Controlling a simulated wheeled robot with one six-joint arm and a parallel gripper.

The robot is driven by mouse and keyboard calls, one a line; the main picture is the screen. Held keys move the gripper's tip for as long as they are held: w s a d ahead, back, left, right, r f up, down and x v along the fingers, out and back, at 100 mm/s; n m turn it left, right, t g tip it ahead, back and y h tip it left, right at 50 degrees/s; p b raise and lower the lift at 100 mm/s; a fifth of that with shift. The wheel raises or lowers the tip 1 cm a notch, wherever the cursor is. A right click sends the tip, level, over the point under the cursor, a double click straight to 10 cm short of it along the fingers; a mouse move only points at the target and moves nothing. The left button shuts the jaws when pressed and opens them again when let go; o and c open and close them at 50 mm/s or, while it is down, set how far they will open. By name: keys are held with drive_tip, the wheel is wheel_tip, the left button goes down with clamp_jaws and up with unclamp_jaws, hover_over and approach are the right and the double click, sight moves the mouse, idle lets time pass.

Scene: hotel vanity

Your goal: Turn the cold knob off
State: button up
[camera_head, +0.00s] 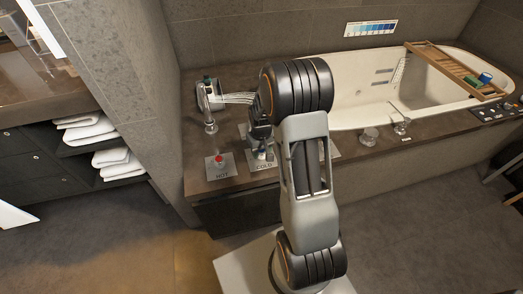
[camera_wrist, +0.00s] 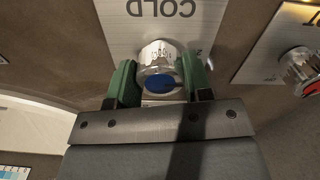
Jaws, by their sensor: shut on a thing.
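The cold knob (camera_wrist: 158,62) is a chrome knob with a blue cap, on a plate (camera_wrist: 205,14) marked COLD that appears upside down in the wrist view. My gripper (camera_wrist: 160,84) has its green fingers on both sides of the knob and is shut on it. In the head view the knob (camera_head: 263,154) stands on its COLD plate, partly hidden by my gripper and arm. Water runs from the chrome faucet (camera_head: 209,100) at the back of the counter.
The hot knob (camera_head: 219,160) with a red cap stands on a HOT plate to the left; it also shows at the right of the wrist view (camera_wrist: 301,66). The bathtub (camera_head: 375,90) with a wooden tray (camera_head: 455,70) is behind and right. Chrome fittings (camera_head: 369,136) stand on its front ledge.

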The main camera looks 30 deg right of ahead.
drive_tip(key=shift+m, duration=0.4)
drive_tip(key=m+p, duration=0.1)
drive_tip(key=m, duration=0.3)
drive_tip(key=m+p, duration=0.1)
drive_tip(key=m, duration=0.8)
drive_tip(key=shift+p, duration=0.35)
drive_tip(key=shift+m, duration=1.9)
drive_tip(key=o, duration=0.9)
